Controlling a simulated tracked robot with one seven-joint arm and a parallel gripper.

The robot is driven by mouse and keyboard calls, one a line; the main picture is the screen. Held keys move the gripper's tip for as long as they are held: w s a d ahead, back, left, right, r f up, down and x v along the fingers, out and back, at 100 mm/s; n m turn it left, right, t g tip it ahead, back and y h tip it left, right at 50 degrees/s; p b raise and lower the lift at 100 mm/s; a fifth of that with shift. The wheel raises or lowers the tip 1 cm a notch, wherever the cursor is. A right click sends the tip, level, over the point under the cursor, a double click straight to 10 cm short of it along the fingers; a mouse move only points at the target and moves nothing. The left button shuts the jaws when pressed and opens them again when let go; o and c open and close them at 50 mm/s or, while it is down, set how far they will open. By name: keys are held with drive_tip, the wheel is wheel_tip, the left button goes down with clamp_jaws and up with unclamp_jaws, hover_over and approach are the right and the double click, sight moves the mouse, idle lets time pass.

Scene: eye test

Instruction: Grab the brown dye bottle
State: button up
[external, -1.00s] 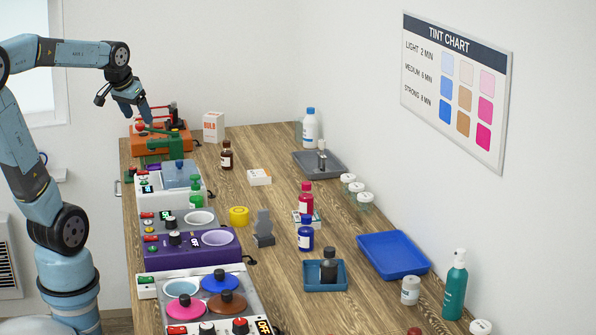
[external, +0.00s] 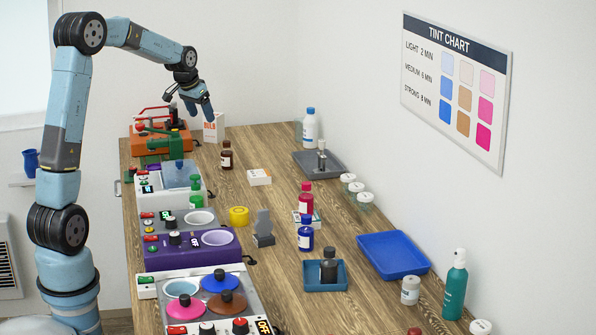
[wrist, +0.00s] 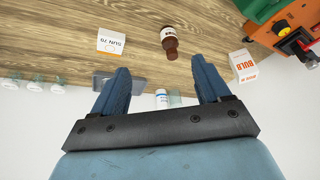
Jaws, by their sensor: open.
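The brown dye bottle (external: 226,156) stands upright on the wooden table in the external view, with a dark cap and a pale label. In the wrist view the brown bottle (wrist: 169,41) shows beyond my fingertips, a little right of centre and apart from them. My gripper (external: 190,106) is open and empty, in the air above the far left part of the table, up and to the left of the bottle. Its two blue fingers (wrist: 163,75) stand wide apart in the wrist view.
A white BULB box (external: 213,128) stands close behind the bottle, beside the orange machine (external: 160,140). A small white box (external: 259,177) lies to the bottle's right. Bare wood surrounds the brown bottle.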

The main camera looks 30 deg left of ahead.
approach(228, 155)
drive_tip(key=w+f, duration=0.1)
drive_tip(key=w+a+f, duration=0.1)
drive_tip(key=f, duration=0.1)
drive_tip(key=w+f, duration=0.1)
drive_tip(key=f, duration=0.1)
drive_tip(key=shift+w+a+f, duration=0.15)
drive_tip(key=shift+a+f, duration=0.1)
drive_tip(key=shift+a, duration=0.05)
drive_tip(key=shift+d+x, duration=0.2)
drive_tip(key=shift+x, duration=2.4)
drive_tip(key=shift+w+r, duration=0.1)
drive_tip(key=shift+w, duration=0.05)
drive_tip(key=c, duration=1.2)
